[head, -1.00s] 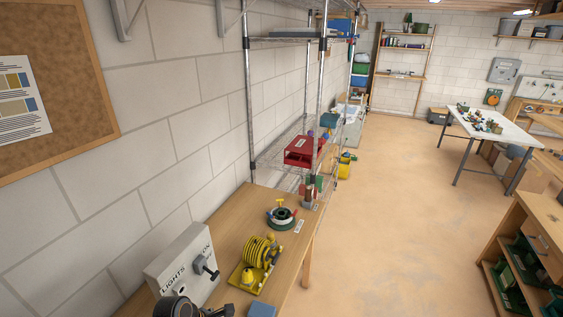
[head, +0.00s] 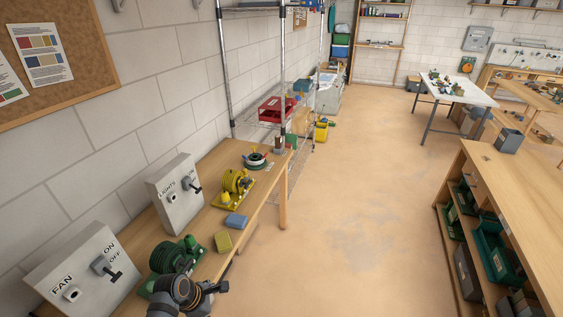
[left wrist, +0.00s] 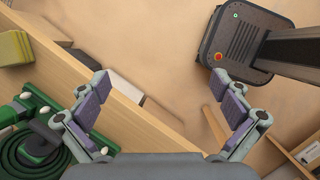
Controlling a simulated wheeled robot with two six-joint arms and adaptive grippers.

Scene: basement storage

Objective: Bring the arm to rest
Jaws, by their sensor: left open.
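My left arm shows at the bottom of the head view, in front of the wooden table (head: 268,190). My left gripper is open and empty in the left wrist view (left wrist: 163,88), its two fingers spread wide above the table's edge and the floor. A green hose reel (head: 172,258) lies on the table close to my left arm, and it also shows at the lower left of the left wrist view (left wrist: 40,145). My right gripper is in neither view.
The FAN switch box (head: 75,272) and LIGHTS switch box (head: 172,196) stand along the wall.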

